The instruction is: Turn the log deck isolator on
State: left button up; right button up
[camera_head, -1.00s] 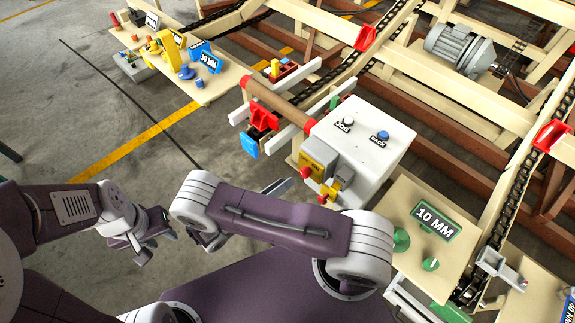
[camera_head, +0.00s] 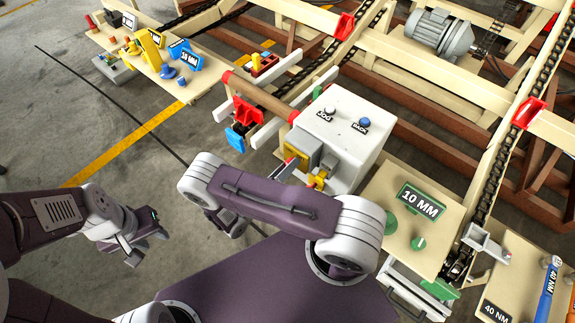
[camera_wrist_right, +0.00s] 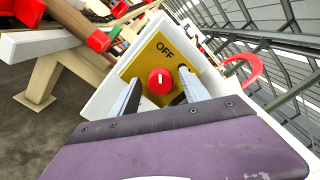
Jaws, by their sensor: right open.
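A red round knob (camera_wrist_right: 160,81) with a white vertical mark sits on a yellow plate (camera_wrist_right: 147,59) labelled OFF. In the right wrist view, my right gripper (camera_wrist_right: 161,84) is open, its fingers on either side of the knob; contact cannot be told. In the head view, the yellow plate (camera_head: 297,153) is on the front of the white control box (camera_head: 346,140), and my right arm hides most of the gripper and the knob. My left gripper (camera_head: 143,246) is open and empty at the left, above the floor.
The box top carries a white JOG button (camera_head: 329,111) and a blue BACK button (camera_head: 364,122). A beige 10 MM table (camera_head: 397,235) stands to the right. A brown roller (camera_head: 262,97) runs to the box's left. Open floor (camera_head: 60,110) lies at the far left.

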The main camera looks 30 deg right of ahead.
grip_shut()
jog(key=shift+m, duration=0.4)
jog(key=shift+m+b, duration=0.85)
jog(key=shift+m, duration=7.75)
